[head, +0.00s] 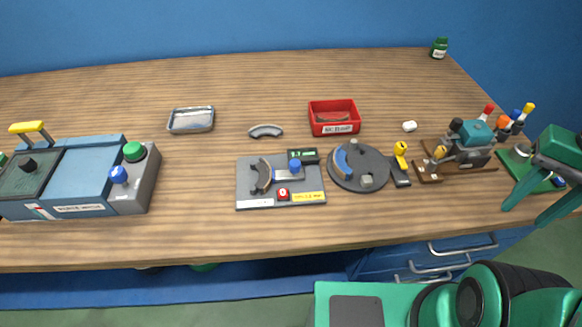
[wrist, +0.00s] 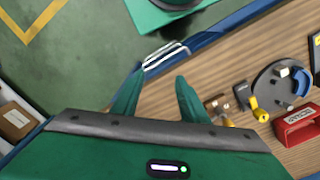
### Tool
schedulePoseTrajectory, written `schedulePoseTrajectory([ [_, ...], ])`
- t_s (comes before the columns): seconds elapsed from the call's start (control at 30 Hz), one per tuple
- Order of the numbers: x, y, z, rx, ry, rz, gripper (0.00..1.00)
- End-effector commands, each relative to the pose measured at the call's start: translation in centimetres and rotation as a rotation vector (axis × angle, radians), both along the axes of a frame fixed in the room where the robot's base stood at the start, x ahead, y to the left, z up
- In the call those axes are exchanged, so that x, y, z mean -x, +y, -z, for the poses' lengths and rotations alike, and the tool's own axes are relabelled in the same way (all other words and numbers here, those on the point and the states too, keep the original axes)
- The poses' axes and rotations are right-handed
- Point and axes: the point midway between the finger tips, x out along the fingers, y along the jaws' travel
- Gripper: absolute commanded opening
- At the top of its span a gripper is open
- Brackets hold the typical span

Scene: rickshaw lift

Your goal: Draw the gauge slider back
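The gauge (head: 258,200) is a flat grey plate near the middle of the table, with a dark curved piece, a small display, a red dial and a yellow label. Its slider carries a blue knob (head: 295,166) and sits right of the curved piece, just below the display. My gripper (head: 524,214) hangs at the far right in the head view, over the table's front right edge and well away from the gauge. In the wrist view its two green fingers (wrist: 160,75) are apart with nothing between them. The gauge is not identifiable in the wrist view.
A round dark fixture (head: 372,179) stands right of the gauge, with a yellow-handled tool (head: 401,160) beside it. A red bin (head: 334,117), a loose grey arc (head: 265,131) and a metal tray (head: 191,119) lie behind. A blue machine (head: 82,180) stands left. Bare table lies in front of the gauge.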

Motion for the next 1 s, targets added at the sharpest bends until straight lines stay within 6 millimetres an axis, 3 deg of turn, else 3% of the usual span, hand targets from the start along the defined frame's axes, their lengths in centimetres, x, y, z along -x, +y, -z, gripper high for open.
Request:
schedulePoseTrajectory([
  [0.4,0.0,0.0,0.0,0.000,0.000,-0.002,0.40],
  [0.47,0.8,0.2,-0.6,0.001,-0.014,-0.017,0.40],
  [0.57,-0.7,0.8,-1.2,0.006,-0.014,-0.078,0.40],
  [0.77,-6.8,5.1,-2.9,0.019,-0.012,-0.344,0.40],
  [1.0,-13.2,14.3,-4.7,0.027,-0.015,-0.707,0.40],
])
